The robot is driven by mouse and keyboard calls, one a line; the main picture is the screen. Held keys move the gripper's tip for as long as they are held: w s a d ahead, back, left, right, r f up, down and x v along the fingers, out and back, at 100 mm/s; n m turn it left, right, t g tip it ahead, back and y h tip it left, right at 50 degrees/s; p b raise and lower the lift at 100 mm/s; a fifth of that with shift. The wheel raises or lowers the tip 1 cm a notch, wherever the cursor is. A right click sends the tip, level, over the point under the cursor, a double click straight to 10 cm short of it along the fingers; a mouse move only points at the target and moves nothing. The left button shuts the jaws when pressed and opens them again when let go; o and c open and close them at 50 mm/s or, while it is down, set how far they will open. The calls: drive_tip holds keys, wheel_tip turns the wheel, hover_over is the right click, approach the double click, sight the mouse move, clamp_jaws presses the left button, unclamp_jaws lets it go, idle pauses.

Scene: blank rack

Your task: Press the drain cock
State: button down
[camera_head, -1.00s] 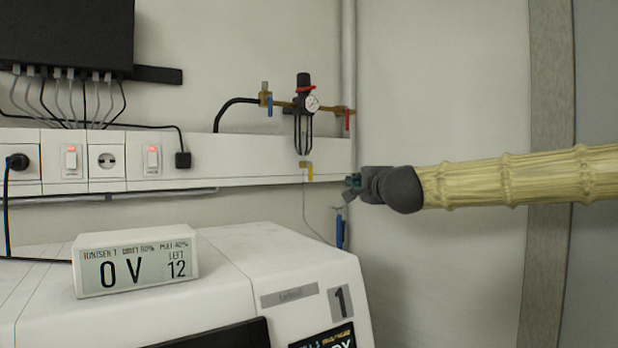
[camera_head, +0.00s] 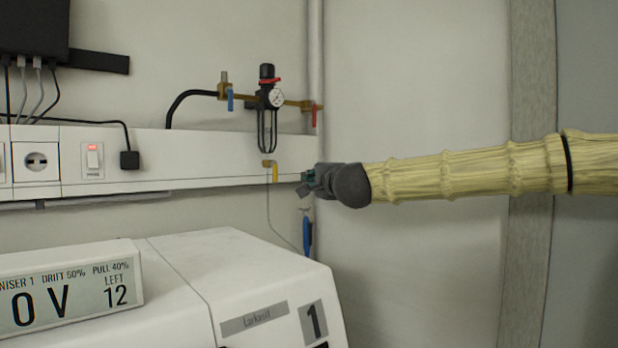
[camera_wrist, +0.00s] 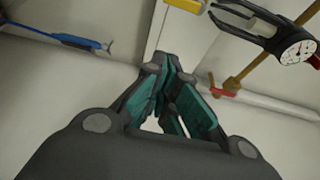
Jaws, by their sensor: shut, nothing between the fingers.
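The drain cock, a small brass fitting with a yellow lever (camera_head: 272,172), hangs below the black filter regulator (camera_head: 267,100) with its round gauge. In the wrist view a yellow lever (camera_wrist: 187,5) shows at the top edge, partly cut off. My gripper (camera_head: 304,186) is just right of the drain cock and slightly lower in the picture, apart from it. In the wrist view my gripper (camera_wrist: 168,78) has its teal-padded fingers together, with nothing held. The cock's far side is not visible.
A red-handled valve (camera_head: 316,108) and a blue-handled valve (camera_head: 230,100) flank the regulator on the brass pipe. A blue tool (camera_head: 307,235) hangs below my gripper. A white machine (camera_head: 240,280) stands in front. The wall at right is bare.

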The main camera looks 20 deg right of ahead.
sight(274, 171)
drive_tip(key=w+a+p, duration=0.4)
drive_tip(key=w, duration=0.3)
idle(0.6)
drive_tip(key=shift+a, duration=0.15)
idle(0.3)
drive_tip(key=shift+f, duration=0.1)
